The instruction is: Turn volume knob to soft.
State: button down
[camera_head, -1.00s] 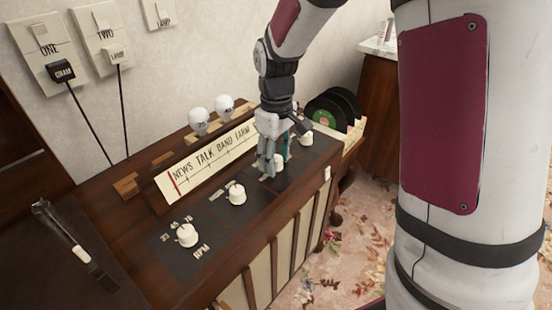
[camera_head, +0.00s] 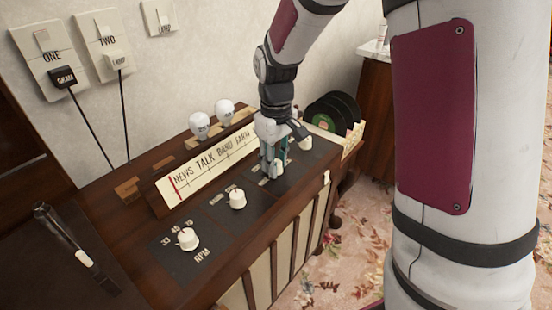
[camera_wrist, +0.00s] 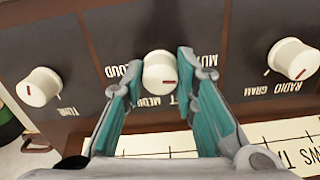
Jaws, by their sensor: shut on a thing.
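The volume knob (camera_wrist: 159,72) is a white round knob with a short red mark, set in the dark control panel. In the wrist view its labels read upside down: LOUD at its left, MUTE at its right, MEDIUM and a partly covered word below. The red mark sits on the lower right of its face; which label it points at is hard to tell. My gripper (camera_wrist: 160,75) is shut on this knob, with one teal-padded finger on each side. In the head view my gripper (camera_head: 274,168) reaches down to the panel and largely hides the knob.
The TUNE knob (camera_wrist: 40,87) and the RADIO GRAM knob (camera_wrist: 293,60) flank it. The RPM knob (camera_head: 188,239) is nearer. A tilted station dial (camera_head: 205,170) and two bulbs (camera_head: 200,124) stand behind; records (camera_head: 335,115) are at the right.

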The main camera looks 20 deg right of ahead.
jog(key=m+p, duration=0.3)
jog(key=m, duration=0.2)
jog(key=shift+r, duration=0.1)
jog(key=m+p, duration=0.2)
jog(key=m, duration=0.3)
jog(key=shift+p, duration=0.4)
jog(key=shift+m, duration=0.3)
jog(key=c, duration=1.3)
grip_release()
notch_tip(320, 180, up, 12)
jog(key=shift+f, duration=0.1)
